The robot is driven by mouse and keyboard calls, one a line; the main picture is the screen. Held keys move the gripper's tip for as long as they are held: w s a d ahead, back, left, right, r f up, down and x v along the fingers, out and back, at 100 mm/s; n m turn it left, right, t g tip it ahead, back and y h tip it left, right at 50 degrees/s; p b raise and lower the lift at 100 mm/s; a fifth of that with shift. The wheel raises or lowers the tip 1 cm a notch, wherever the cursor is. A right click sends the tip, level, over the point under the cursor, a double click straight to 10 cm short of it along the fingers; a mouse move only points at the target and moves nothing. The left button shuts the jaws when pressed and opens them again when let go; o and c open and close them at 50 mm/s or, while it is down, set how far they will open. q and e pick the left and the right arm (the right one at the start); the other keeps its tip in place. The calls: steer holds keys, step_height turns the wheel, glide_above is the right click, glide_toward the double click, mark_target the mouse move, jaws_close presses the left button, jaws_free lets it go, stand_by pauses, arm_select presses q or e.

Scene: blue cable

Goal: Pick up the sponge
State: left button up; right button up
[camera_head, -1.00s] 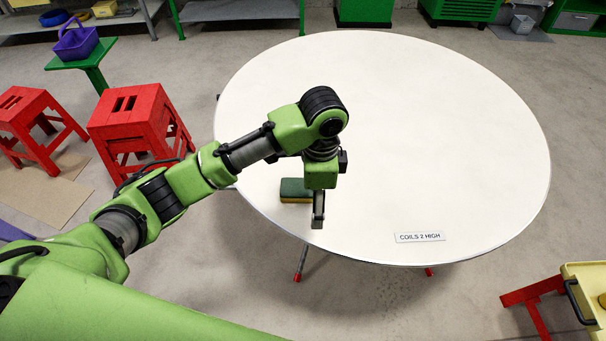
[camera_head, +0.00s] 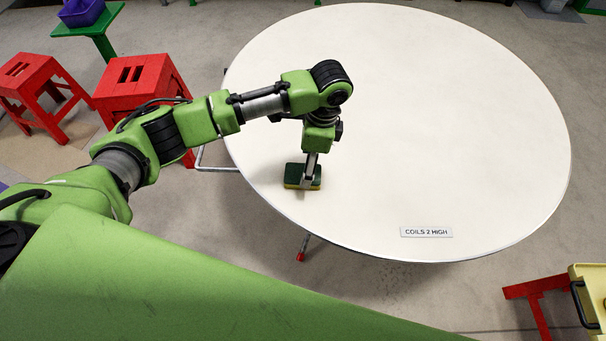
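A sponge (camera_head: 292,174) with a dark green top and a yellow lower layer is at the near left part of the round white table (camera_head: 450,120). My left gripper (camera_head: 308,181) points down at the sponge, and its finger overlaps the sponge's middle in this view. Only one finger shows clearly, so I cannot tell how wide the gripper is or whether it grips the sponge. My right gripper is not in view.
A small sign reading "COILS 2 HIGH" (camera_head: 426,231) lies near the table's front edge. Red stools (camera_head: 140,85) stand left of the table. A yellow-topped cart (camera_head: 588,290) is at the lower right. Most of the tabletop is clear.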

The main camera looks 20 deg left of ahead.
arm_select(q)
steer(key=f, duration=0.2)
steer(key=a+f, duration=0.1)
steer(key=f, duration=0.1)
steer(key=shift+f+p, duration=0.3)
steer(key=shift+f, duration=0.05)
steer(key=c, duration=0.8)
steer(key=shift+r, duration=0.15)
steer(key=shift+r, duration=0.3)
step_height(320, 180, up, 2)
steer(key=shift+w+r, duration=0.1)
steer(key=shift+s+d+r, duration=1.5)
steer(key=shift+d+r, duration=0.15)
steer(key=shift+d, duration=0.15)
steer(key=shift+s+d+r, duration=1.55)
steer(key=shift+d+r, duration=0.15)
steer(key=shift+d, duration=0.15)
steer(key=shift+s+d+r, duration=1.5)
steer(key=shift+d+r, duration=0.15)
steer(key=shift+d, duration=0.15)
